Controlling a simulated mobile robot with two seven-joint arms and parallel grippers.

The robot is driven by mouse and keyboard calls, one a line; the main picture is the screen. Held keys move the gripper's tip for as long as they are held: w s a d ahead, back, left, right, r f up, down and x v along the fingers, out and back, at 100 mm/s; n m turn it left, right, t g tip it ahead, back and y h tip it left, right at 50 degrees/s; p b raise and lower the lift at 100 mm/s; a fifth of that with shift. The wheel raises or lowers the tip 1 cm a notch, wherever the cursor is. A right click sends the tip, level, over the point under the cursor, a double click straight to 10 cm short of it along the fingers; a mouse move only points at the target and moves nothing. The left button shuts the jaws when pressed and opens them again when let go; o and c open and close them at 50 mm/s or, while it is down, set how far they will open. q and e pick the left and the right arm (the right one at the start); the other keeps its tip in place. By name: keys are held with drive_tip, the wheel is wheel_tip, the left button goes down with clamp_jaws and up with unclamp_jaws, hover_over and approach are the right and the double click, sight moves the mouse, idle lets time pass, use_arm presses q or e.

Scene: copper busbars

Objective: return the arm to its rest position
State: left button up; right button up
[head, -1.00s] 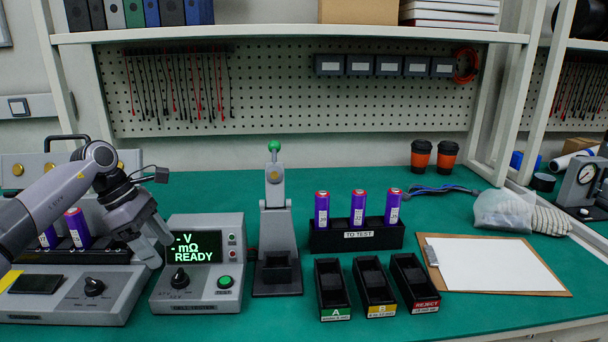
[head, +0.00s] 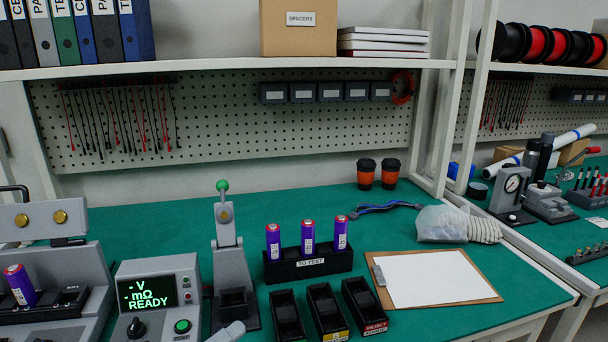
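Neither gripper shows in the head view now. A small rounded light-grey piece (head: 228,332) pokes up at the bottom edge in front of the fixture; it may be part of my arm, but I cannot tell which part. No gripper fingers are seen around the cells or the stations.
A black TO TEST rack (head: 308,265) holds three purple cells. A tester (head: 160,295) reads READY beside the green-knobbed fixture (head: 230,250). A charger (head: 50,300) with one cell stands far left.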

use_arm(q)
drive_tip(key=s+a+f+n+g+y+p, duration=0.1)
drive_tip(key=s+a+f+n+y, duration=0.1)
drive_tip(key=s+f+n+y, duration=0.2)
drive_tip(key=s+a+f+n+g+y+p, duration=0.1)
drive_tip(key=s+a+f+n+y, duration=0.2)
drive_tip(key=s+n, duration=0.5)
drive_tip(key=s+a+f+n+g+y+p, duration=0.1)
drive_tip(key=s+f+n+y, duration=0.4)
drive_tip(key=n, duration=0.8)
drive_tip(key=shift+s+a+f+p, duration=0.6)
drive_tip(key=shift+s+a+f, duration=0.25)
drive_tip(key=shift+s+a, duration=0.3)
